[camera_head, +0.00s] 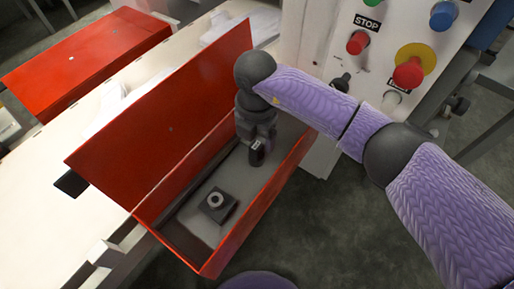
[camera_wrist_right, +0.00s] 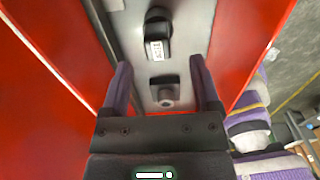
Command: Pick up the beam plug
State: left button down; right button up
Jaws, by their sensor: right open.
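My right gripper (camera_head: 257,128) hangs down into the right part of an open red box (camera_head: 224,248). In the right wrist view its two fingers (camera_wrist_right: 158,75) are apart, with nothing held between them. A dark square block with a pale round ring (camera_head: 217,203) lies on the box's grey floor; it shows between the fingers in the wrist view (camera_wrist_right: 165,92). A dark rounded part with a white label (camera_wrist_right: 157,38) lies beyond it. I cannot tell for sure which one is the beam plug. My left gripper is out of view.
The box's tall red lid (camera_head: 165,125) stands up on its left side. A control panel with a red STOP button (camera_head: 357,43) rises close behind my right arm. A second red box (camera_head: 85,62) is on the pale table (camera_head: 35,190).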

aim_at(256, 145)
notch_tip(256, 145, down, 5)
jog(key=b, duration=0.2)
jog(key=shift+w+b, duration=0.15)
jog(key=shift+b, duration=0.25)
jog(key=shift+r, duration=0.2)
jog(key=shift+c, duration=1)
grip_shut()
